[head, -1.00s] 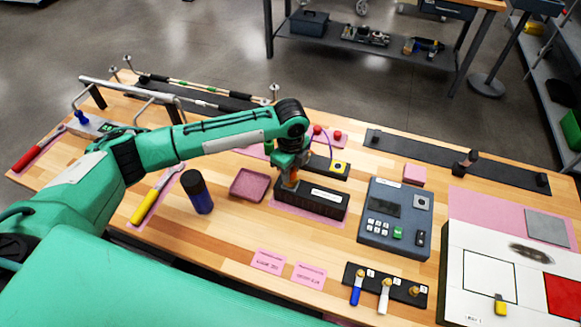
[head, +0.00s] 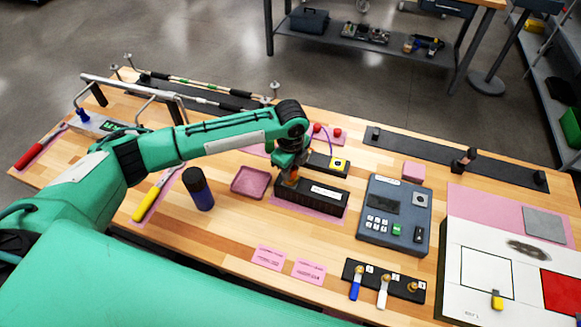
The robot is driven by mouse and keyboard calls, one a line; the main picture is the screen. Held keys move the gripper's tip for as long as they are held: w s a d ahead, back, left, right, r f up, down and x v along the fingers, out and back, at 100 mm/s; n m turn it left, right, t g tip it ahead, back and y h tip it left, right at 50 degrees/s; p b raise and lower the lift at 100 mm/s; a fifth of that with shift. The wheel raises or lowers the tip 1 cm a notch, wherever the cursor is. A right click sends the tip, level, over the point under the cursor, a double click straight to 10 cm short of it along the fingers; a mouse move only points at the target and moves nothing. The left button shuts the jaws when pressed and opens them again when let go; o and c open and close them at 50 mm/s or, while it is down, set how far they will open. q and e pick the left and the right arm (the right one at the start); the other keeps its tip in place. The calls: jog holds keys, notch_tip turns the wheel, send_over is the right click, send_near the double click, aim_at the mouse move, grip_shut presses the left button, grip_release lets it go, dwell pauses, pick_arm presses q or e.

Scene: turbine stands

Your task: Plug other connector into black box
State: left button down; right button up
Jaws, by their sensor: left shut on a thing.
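The black box (head: 318,194), long and low with a white label, lies on a pink mat near the middle of the bench. My left gripper (head: 290,180) points down at the left end of the box. It is shut on a small orange connector (head: 291,177), mostly hidden by the fingers. The connector is at or just above the box top; I cannot tell whether it is seated. My right gripper is not in view.
A pink tray (head: 250,182) and dark blue cylinder (head: 198,189) stand left of the box. A grey keypad device (head: 394,215) stands right. Bare wood (head: 225,235) lies front left.

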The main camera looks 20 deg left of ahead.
pick_arm(q)
jog(key=shift+s+f, duration=0.35)
jog(key=shift+f, duration=0.25)
jog(key=c, duration=1)
grip_release()
jog(key=shift+o, duration=0.3)
jog(key=shift+o, duration=0.6)
